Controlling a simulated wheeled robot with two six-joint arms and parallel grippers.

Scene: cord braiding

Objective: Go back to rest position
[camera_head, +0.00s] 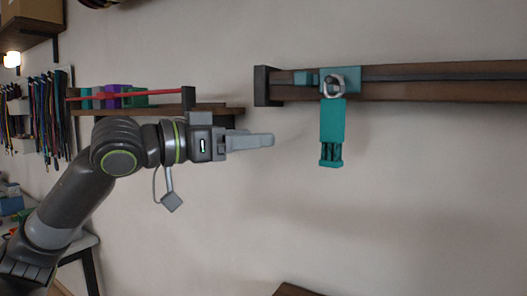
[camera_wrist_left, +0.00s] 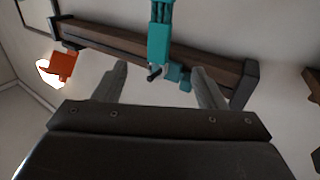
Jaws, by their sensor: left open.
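My left gripper (camera_head: 268,140) is in the middle of the head view, pointing right, with nothing seen in it. In the left wrist view its two fingers (camera_wrist_left: 160,82) stand apart with a clear gap. To its right a teal hanging piece (camera_head: 332,120) hangs from a metal ring (camera_head: 334,85) at a teal clamp on the wall rail (camera_head: 440,82). The gripper is apart from it. The teal piece also shows in the left wrist view (camera_wrist_left: 160,38), beyond the fingertips. My right gripper is not in view.
A second wall rail (camera_head: 218,110) with a red bar and several coloured blocks (camera_head: 118,97) is behind my left arm. Many cords (camera_head: 45,115) hang at the far left. A table (camera_head: 80,245) stands at lower left. The wall below the right rail is clear.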

